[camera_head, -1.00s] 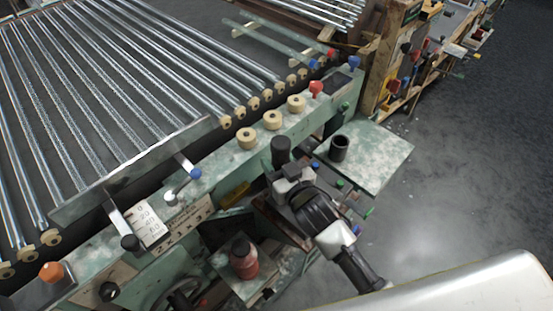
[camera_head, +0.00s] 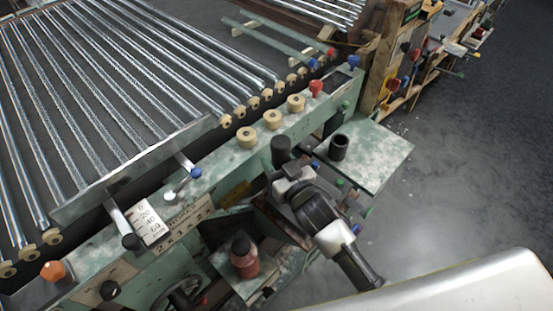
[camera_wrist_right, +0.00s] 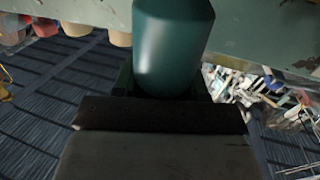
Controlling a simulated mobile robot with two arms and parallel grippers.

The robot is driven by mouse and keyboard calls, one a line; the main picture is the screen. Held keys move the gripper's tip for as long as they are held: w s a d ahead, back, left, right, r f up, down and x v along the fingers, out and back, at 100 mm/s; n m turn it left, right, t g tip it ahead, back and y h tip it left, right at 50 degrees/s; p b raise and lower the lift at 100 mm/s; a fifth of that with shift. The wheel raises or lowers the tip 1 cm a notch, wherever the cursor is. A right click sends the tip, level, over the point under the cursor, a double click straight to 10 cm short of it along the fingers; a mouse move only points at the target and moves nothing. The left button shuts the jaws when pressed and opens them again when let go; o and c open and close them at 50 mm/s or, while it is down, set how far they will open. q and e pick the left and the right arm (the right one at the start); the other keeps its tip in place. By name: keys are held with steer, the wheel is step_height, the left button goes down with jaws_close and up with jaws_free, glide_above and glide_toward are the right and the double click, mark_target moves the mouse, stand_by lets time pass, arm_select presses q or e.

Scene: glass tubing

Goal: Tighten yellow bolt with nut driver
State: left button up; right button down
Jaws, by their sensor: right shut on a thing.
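My right gripper (camera_head: 289,180) is shut on a dark cylindrical handle (camera_head: 282,149), which looks like the nut driver. The handle stands up from the jaws beside the front rail of the green machine. In the right wrist view it is a smooth teal cylinder (camera_wrist_right: 170,45) rising from between the jaws. The driver's lower end is hidden by the gripper. I cannot make out a yellow bolt with certainty. My left gripper is not in view.
The green rail (camera_head: 222,158) carries cream rollers (camera_head: 272,120), a red knob (camera_head: 316,87) and blue knobs (camera_head: 354,61). A small green table (camera_head: 380,160) with a black cup (camera_head: 339,147) is right of the gripper. A reddish bottle (camera_head: 244,258) stands below left. Open floor lies right.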

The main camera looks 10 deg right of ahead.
mark_target(276, 145)
steer(key=shift+f+b, duration=0.55)
steer(key=shift+f, duration=0.25)
stand_by(0.8)
steer(key=shift+s+f, duration=0.1)
steer(key=shift+f, duration=0.25)
stand_by(1.3)
step_height(276, 145, up, 8)
steer(key=p, duration=0.7)
steer(key=shift+p, duration=0.4)
